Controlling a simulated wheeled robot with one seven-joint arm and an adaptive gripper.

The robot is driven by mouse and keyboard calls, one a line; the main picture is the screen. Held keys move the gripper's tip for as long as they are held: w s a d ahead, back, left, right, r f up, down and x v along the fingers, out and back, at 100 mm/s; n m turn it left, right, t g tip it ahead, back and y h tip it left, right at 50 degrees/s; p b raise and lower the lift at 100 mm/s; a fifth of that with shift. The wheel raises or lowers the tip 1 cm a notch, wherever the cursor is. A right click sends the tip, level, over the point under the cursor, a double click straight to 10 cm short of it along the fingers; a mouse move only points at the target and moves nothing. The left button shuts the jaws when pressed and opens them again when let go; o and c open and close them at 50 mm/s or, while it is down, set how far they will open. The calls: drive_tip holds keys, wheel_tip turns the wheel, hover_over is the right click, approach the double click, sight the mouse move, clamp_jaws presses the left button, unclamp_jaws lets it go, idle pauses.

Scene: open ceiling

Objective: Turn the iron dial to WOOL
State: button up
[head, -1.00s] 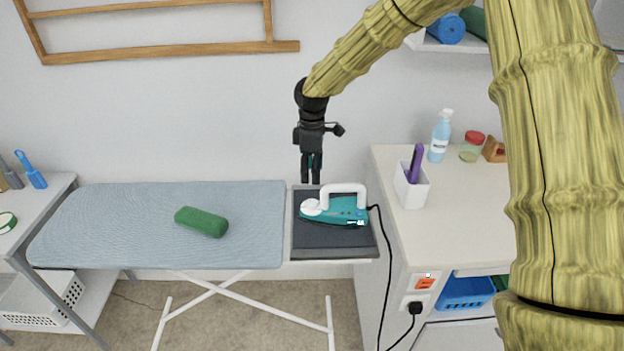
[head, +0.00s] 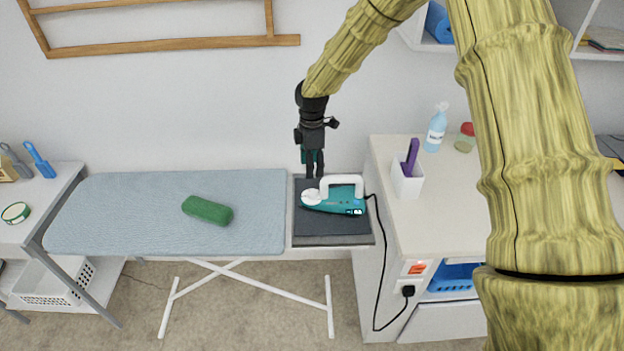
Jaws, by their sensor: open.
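A teal iron (head: 333,199) with a white handle rests on the dark rest pad (head: 330,226) at the right end of the ironing board. Its round white dial (head: 311,197) is at the left end of the iron; the dial's lettering is too small to read. A small lit display shows on the iron's right side. My gripper (head: 314,173) points down just behind and above the dial end of the iron. Its two fingers are apart with nothing seen between them. I cannot tell whether a fingertip touches the iron.
A green rolled cloth (head: 208,210) lies on the blue ironing board (head: 120,215). A white counter (head: 440,200) at right holds a cup (head: 407,180) and a spray bottle (head: 436,130). A side table stands at left.

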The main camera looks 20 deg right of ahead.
sight(312, 192)
drive_tip(key=shift+n, duration=0.3)
drive_tip(key=shift+f+p, duration=2.2)
drive_tip(key=shift+f, duration=3.35)
